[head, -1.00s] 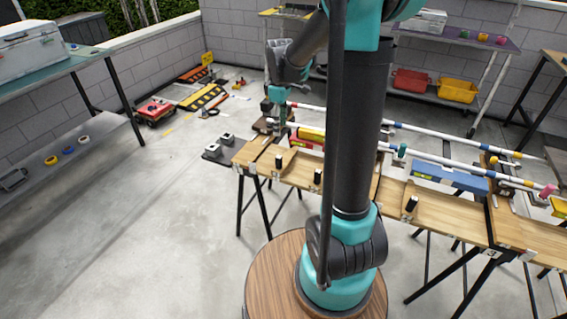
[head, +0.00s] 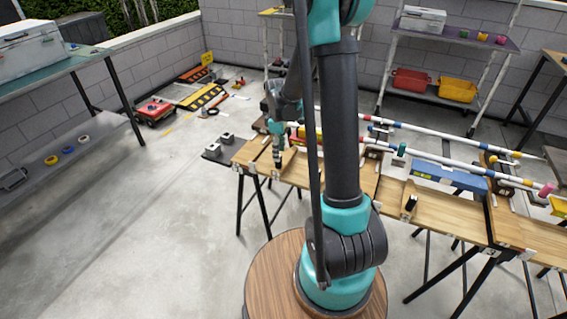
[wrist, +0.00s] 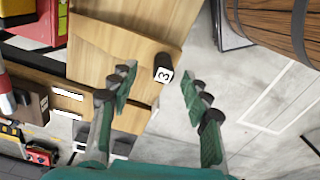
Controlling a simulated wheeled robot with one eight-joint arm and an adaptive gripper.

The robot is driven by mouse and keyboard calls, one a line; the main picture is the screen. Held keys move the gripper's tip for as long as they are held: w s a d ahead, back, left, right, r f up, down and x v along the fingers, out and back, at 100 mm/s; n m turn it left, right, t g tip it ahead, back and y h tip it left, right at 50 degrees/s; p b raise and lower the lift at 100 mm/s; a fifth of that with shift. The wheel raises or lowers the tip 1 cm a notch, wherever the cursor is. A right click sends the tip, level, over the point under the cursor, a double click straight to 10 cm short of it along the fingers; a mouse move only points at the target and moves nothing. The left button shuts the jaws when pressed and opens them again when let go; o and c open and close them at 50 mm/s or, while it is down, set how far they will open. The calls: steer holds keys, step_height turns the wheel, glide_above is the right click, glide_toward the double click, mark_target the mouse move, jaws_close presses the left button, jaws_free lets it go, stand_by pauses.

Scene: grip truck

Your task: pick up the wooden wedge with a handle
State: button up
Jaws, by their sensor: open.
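A light wooden wedge (wrist: 128,48) lies by the bench edge in the wrist view. Its short black handle has a white end (wrist: 165,75) marked 3. My gripper (wrist: 158,80) is open, its two green fingers on either side of that handle in the picture; I see no contact. In the head view my gripper (head: 277,160) points down over the left end of the wooden bench and partly hides the wedge there. Another wedge with a black handle (head: 410,204) lies further right on the bench.
The wooden bench (head: 455,220) carries a blue level (head: 448,177) and long striped poles (head: 450,163) behind the wedges. A dark plate with grey blocks (head: 226,139) is left of my gripper. A wooden barrel (wrist: 270,20) fills the wrist view's upper right.

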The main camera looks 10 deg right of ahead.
steer(key=f, duration=0.4)
steer(key=shift+s+a+f, duration=0.1)
steer(key=shift+s+f, duration=0.15)
steer(key=shift+f, duration=0.15)
jaws_close()
